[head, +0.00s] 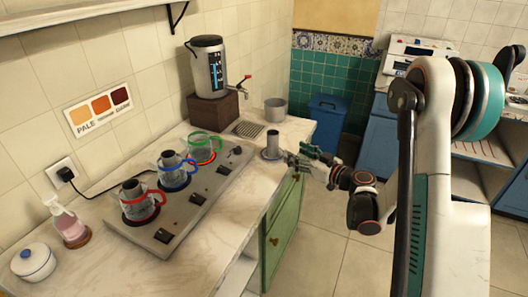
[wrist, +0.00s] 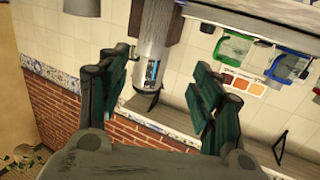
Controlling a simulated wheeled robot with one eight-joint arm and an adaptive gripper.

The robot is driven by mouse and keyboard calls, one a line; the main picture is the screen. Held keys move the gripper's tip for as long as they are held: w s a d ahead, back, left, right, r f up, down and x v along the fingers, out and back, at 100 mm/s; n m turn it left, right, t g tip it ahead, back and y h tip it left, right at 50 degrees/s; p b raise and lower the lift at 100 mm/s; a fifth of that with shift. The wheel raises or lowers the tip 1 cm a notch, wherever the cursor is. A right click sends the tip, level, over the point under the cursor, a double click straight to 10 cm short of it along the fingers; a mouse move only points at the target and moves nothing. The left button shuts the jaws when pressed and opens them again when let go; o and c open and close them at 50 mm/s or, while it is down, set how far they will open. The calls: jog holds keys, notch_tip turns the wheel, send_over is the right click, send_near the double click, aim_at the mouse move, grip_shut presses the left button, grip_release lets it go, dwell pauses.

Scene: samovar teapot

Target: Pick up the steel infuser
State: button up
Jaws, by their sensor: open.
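The steel infuser (head: 272,146) is a small grey cylinder. It stands upright on a round base on the marble counter, near the front edge, right of the glass cups. My gripper (head: 299,161) is just right of it and slightly lower in the head view, open, with its fingers pointing toward it. I see no contact. In the wrist view my gripper (wrist: 157,62) has its two green fingers apart, with nothing held between them.
A hot plate (head: 180,207) holds glass cups with red (head: 138,200), blue (head: 174,172) and green (head: 203,149) trim. An urn (head: 208,70) stands on a wooden block behind. A metal pot (head: 275,109) stands behind the infuser. The floor right of the counter is clear.

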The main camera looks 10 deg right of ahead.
send_near(276, 148)
jog(key=shift+t, duration=0.4)
jog(key=x, duration=0.6)
jog(key=shift+w+a+f+b, duration=0.2)
jog(key=shift+f+b, duration=0.1)
jog(key=shift+f, duration=0.05)
jog(key=b+x, duration=0.2)
jog(key=x, duration=0.3)
jog(key=shift+w+f, duration=0.1)
jog(key=shift+f, duration=0.05)
jog(key=shift+w+a, duration=0.15)
jog(key=shift+w, duration=0.1)
jog(key=shift+c, duration=0.3)
jog(key=c, duration=1.1)
